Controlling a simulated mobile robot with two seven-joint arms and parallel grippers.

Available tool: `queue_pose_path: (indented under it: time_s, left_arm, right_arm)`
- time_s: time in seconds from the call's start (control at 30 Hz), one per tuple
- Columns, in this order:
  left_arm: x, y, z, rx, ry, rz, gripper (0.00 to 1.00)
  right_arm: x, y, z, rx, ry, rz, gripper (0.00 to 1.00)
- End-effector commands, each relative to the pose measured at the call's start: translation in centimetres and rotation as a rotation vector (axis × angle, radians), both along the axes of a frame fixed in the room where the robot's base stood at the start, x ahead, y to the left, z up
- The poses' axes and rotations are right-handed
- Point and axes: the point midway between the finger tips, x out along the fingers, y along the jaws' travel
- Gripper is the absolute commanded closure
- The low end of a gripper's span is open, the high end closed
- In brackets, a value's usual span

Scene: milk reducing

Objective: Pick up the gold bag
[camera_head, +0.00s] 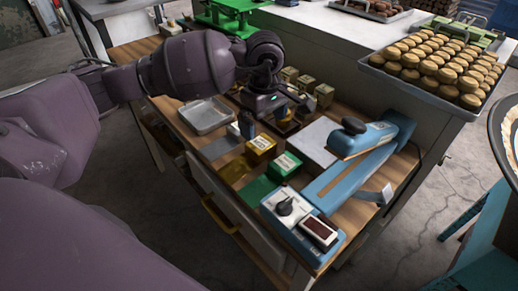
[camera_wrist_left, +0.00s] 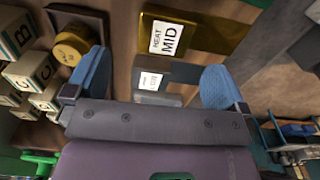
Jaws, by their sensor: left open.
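The gold bag (camera_head: 260,145) has a white label on top and stands on the wooden workbench in the head view. In the left wrist view the gold bag (camera_wrist_left: 215,32) shows at the top, labelled HEAT MID. My left gripper (camera_head: 266,104) is over the bench, behind the gold bag in the head view. In the left wrist view my left gripper (camera_wrist_left: 156,86) is open. A grey labelled pack (camera_wrist_left: 148,80) shows between its blue fingers, with no contact visible. The gold bag lies beyond the fingertips. My right gripper is not in view.
A green labelled bag (camera_head: 284,166) is in front of the gold bag. A blue sealing machine (camera_head: 345,180) stands to its right. A metal tray (camera_head: 206,116) lies to the left. Lettered blocks (camera_wrist_left: 28,72) and a gold round cap (camera_wrist_left: 72,47) are near my left finger.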

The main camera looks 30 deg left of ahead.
Motion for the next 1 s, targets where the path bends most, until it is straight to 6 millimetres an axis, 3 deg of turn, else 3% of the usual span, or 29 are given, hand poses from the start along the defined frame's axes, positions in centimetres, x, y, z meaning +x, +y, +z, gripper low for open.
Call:
queue_pose_path:
  time_s: [0.1, 0.37, 0.7, 1.0]
  left_arm:
    - [0.0, 0.0, -1.5, 0.0, 0.002, 0.002, 0.0]
    - [-0.2, 0.1, -3.1, -0.002, 0.002, 0.001, 0.0]
    - [-0.6, 0.4, -7.2, -0.003, 0.002, 0.001, 0.0]
    - [-0.6, 0.4, -7.5, -0.001, -0.001, 0.001, 0.0]
  right_arm:
    - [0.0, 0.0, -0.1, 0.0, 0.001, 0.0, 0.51]
    - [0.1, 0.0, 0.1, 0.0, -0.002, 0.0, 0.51]
    - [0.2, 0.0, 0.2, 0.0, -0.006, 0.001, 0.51]
    - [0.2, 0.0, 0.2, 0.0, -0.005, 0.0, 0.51]
